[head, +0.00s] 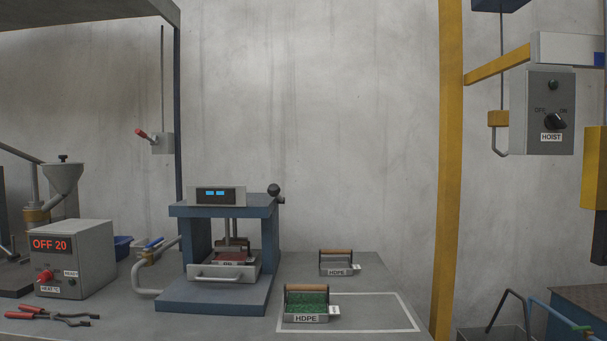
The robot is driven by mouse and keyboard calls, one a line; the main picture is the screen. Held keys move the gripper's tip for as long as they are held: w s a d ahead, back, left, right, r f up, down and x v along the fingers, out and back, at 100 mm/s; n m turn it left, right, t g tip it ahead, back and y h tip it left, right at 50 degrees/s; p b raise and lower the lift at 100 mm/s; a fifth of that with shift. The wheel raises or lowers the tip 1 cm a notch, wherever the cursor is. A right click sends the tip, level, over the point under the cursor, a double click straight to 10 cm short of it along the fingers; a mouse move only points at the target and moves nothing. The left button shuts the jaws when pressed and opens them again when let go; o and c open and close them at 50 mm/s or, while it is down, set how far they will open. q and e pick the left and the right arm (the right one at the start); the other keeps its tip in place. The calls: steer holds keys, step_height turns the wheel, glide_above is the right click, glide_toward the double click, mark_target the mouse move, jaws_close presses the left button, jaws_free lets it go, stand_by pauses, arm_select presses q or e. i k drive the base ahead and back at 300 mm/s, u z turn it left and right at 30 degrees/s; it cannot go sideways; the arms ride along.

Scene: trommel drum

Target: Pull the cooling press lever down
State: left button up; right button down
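The cooling press (214,295) is a blue frame standing on the grey bench, with a small display box (216,196) on its top plate. Its lever, which ends in a black ball knob (274,190), sits at the right end of the top plate. The knob is at about the height of the plate's top; the arm behind it is mostly hidden, so its angle is hard to tell. Inside the press, a tray with a handle (222,276) holds reddish material under the press plate. Neither of my grippers is in view.
A heater box (75,262) reading "OFF 20" and red-handled tongs (55,316) are at the left. Two HDPE trays, one with green flakes (306,303) and one behind (337,263), stand right of the press. A yellow post (448,170) rises at the bench's right end.

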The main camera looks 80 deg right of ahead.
mark_target(273, 190)
steer(key=z, duration=1.6)
